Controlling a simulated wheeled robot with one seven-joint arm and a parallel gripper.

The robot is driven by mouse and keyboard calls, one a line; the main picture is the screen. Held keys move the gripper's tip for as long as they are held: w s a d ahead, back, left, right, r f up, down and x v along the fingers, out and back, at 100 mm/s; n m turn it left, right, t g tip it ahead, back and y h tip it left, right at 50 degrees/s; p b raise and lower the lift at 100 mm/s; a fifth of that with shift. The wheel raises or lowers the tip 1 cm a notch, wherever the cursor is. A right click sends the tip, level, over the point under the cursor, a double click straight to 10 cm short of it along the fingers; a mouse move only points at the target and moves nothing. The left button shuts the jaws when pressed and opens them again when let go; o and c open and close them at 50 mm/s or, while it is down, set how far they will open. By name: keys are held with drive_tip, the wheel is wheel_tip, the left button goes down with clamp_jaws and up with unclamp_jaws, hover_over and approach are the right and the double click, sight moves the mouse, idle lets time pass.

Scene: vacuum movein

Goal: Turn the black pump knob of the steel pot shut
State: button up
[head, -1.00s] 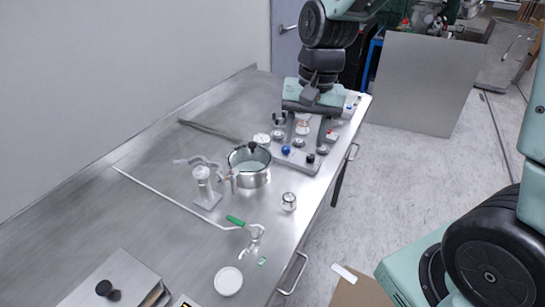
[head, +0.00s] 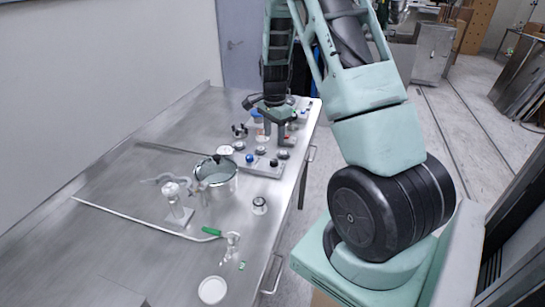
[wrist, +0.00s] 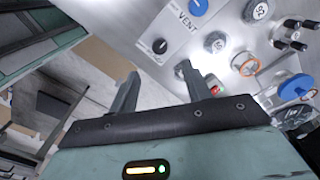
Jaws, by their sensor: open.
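The steel pot (head: 215,184) stands on the steel bench in the head view, left of the valve panel. A small black knob (head: 217,158) shows at its rim; its turn position is too small to tell. The pot does not show in the wrist view.
The valve panel (head: 255,169) carries several knobs, including a blue one (wrist: 199,6) and a black one (wrist: 160,46) marked VENT. A glass piece (head: 175,195) on a stand is left of the pot.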

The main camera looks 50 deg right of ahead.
sight(274, 160)
wheel_tip(274, 160, down, 10)
drive_tip(key=shift+f+p, duration=0.1)
drive_tip(key=shift+p, duration=0.75)
drive_tip(key=c, duration=1)
